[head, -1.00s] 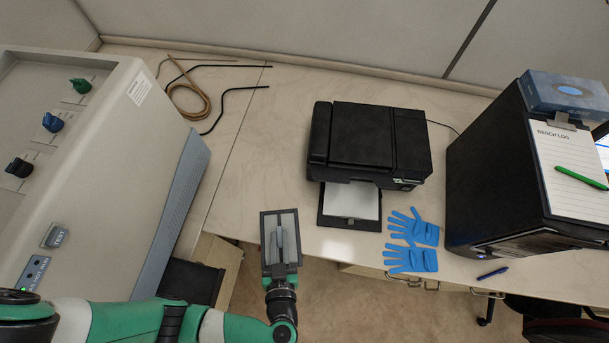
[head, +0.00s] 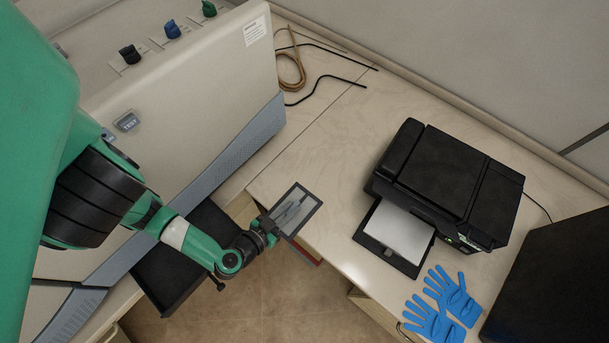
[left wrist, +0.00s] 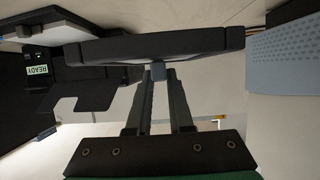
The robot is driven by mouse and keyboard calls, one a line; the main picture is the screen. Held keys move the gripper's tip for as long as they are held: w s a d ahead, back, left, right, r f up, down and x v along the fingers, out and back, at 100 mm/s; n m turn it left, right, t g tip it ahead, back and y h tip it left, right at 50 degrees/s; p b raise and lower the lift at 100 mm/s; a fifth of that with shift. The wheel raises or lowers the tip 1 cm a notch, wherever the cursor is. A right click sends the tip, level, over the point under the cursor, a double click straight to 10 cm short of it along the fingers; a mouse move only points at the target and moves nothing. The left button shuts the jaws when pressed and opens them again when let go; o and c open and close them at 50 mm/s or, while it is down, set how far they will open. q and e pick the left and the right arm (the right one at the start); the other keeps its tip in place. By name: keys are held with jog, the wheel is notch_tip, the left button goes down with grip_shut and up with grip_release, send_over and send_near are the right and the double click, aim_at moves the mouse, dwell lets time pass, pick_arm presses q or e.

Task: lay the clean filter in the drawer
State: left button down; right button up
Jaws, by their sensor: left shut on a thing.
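The filter (head: 308,204) is a flat grey mesh panel in a dark rectangular frame. My left gripper (head: 290,212) is shut on it and holds it in the air off the bench's front edge, between the big spectrometer and the black printer. In the left wrist view the filter (left wrist: 190,43) shows nearly edge-on, with its small tab between my fingertips (left wrist: 157,72). A black open drawer (head: 165,280) juts out low beside the spectrometer, left of and below the filter; my arm hides part of it. My right gripper is not in view.
The spectrometer (head: 190,100) stands at the left with a blue-grey vented side. The black printer (head: 450,180) has a tray with a white sheet (head: 398,232). Blue gloves (head: 445,303) lie near the bench edge. Cables (head: 330,85) lie at the back. The bench between is clear.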

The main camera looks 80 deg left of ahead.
aim_at(297, 196)
pick_arm(q)
jog(key=shift+w+a+f+b, duration=0.35)
jog(key=shift+a+f+b, duration=0.1)
jog(key=shift+a+b, duration=0.25)
jog(key=a, duration=0.1)
jog(key=w+a+f+b, duration=0.1)
jog(key=w+a+b, duration=0.1)
jog(key=shift+w+a+f, duration=0.25)
jog(key=shift+a+f, duration=0.15)
jog(key=a+f+b, duration=0.1)
jog(key=w+a+f+b, duration=0.1)
jog(key=f, duration=0.1)
jog(key=w+a+f+b, duration=0.1)
jog(key=b, duration=0.1)
jog(key=shift+w+f, duration=0.1)
jog(key=shift+f, duration=0.3)
jog(key=shift+w+a+f, duration=0.15)
jog(key=shift+w, duration=0.05)
jog(key=shift+a+f, duration=0.1)
jog(key=shift+f, duration=0.1)
notch_tip(297, 196, down, 4)
jog(key=b, duration=0.5)
jog(key=shift+w+a+r+b, duration=0.1)
jog(key=shift+r+b, duration=0.1)
jog(key=shift+b, duration=0.15)
jog(key=shift+r, duration=0.2)
jog(key=c, duration=0.8)
grip_release()
